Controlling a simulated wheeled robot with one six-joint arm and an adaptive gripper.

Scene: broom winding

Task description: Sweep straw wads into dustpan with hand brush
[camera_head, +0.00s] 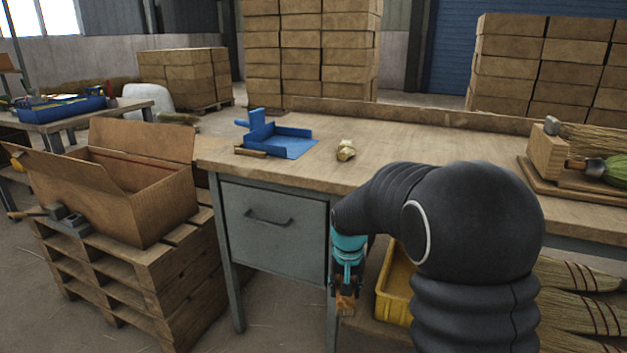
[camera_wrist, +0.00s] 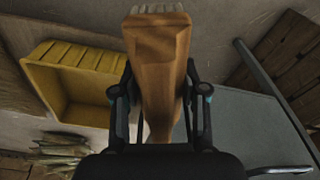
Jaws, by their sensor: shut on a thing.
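My gripper (camera_head: 346,284) hangs in front of the workbench's front edge, lower than the bench top, beside the grey drawer. It is shut on the wooden hand brush (camera_wrist: 160,65), whose pale bristles show at the top of the wrist view. The brush also shows small below the fingers in the head view (camera_head: 346,304). The blue dustpan (camera_head: 288,143) lies on the left part of the bench top. A pale straw wad (camera_head: 346,150) lies to its right, apart from it; whether it is one or more is unclear. A small brown piece (camera_head: 250,152) lies at the dustpan's front left.
The workbench (camera_head: 400,135) is clear between the straw and the wooden fixture (camera_head: 545,150) with a broom at right. A low ledge runs along its back. A yellow bin (camera_head: 397,285) stands under the bench, close to my gripper. An open carton (camera_head: 130,200) sits on pallets at left.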

